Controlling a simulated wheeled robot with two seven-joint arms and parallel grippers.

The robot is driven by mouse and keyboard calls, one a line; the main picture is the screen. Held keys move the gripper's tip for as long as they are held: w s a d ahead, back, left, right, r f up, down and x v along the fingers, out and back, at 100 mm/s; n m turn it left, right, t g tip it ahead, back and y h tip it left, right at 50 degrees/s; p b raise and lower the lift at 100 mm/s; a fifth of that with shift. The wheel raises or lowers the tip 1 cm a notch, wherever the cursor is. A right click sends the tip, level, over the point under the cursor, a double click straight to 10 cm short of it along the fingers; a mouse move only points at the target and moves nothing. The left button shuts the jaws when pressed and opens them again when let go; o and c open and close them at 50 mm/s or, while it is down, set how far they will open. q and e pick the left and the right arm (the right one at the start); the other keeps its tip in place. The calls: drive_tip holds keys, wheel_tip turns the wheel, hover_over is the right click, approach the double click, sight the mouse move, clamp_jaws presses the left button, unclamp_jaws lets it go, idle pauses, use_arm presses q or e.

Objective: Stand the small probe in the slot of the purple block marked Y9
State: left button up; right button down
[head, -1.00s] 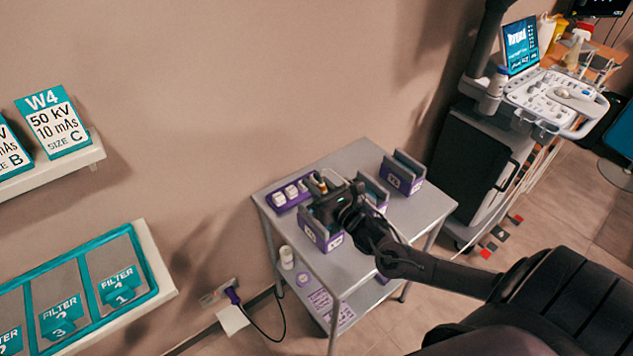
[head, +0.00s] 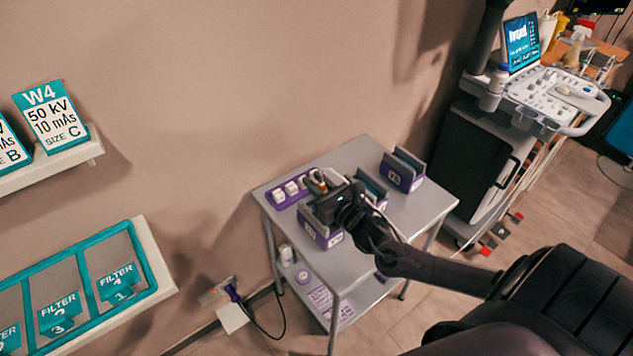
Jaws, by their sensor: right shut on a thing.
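My right gripper (head: 326,193) reaches over the grey cart from the right and is shut on the small probe (head: 317,180). Only a small pale and orange-brown part of the probe shows; the dark gripper hides the rest. Purple blocks with grey upright plates stand on the cart top: a left one (head: 323,237) just under and in front of the gripper, a middle one (head: 373,187) partly behind my arm, and a right one (head: 398,180) in clear view. Their white labels are too small to read surely, so I cannot tell which is Y9. My left gripper is out of view.
A purple tray (head: 279,199) with several white pieces lies at the cart's left back edge. The cart top (head: 420,207) is free at the front right. An ultrasound machine (head: 550,97) stands to the right. Wall shelves with signs and filters are at left.

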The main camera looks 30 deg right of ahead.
drive_tip(key=shift+f, duration=0.15)
drive_tip(key=c, duration=1.2)
unclamp_jaws()
drive_tip(key=shift+o, duration=0.2)
drive_tip(key=shift+f, duration=0.1)
drive_tip(key=shift+s+d+b, duration=0.15)
drive_tip(key=shift+s+b, duration=0.1)
drive_tip(key=shift+s, duration=1.7)
drive_tip(key=shift+s+d+b, duration=0.15)
drive_tip(key=shift+s+b, duration=0.05)
drive_tip(key=shift+s, duration=1.75)
drive_tip(key=shift+s, duration=0.1)
